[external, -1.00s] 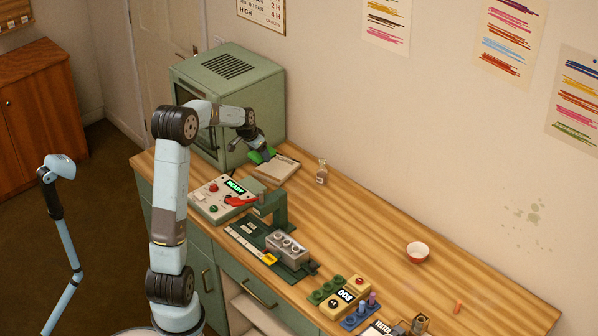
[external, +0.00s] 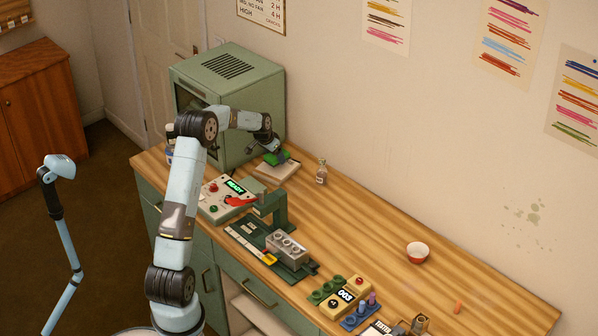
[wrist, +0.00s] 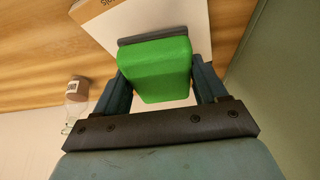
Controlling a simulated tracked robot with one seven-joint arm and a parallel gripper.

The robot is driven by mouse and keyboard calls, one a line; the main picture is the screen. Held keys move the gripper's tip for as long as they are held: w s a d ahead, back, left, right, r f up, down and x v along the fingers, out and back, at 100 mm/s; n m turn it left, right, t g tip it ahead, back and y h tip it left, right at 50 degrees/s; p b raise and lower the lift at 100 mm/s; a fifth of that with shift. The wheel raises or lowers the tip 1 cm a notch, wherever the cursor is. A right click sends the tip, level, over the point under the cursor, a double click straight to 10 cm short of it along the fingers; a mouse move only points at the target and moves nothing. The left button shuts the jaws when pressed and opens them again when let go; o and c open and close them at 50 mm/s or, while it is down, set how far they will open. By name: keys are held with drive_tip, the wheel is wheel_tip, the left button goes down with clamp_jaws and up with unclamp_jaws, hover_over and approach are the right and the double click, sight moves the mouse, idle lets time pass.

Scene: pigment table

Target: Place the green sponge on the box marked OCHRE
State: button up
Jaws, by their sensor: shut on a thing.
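The green sponge (wrist: 157,68) is between the two fingers of my gripper (wrist: 160,88) in the wrist view. A dark strip shows along its far edge. In the external view the sponge (external: 277,158) is at my gripper (external: 279,155), over a flat pale pad or book (external: 272,175) in front of the green cabinet. Whether the sponge touches the pad is hard to tell. The pad's white surface (wrist: 192,28) shows beyond the sponge in the wrist view, with partly cut-off lettering at its edge. I cannot read OCHRE on anything in these frames.
The green cabinet (external: 235,100) stands close behind my gripper. A small glass bottle (external: 321,172) is right of the pad. A control panel (external: 222,198) and a green press (external: 275,210) are in front.

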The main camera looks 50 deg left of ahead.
drive_tip(key=shift+f, duration=1.55)
drive_tip(key=shift+f, duration=0.1)
drive_tip(key=o, duration=1)
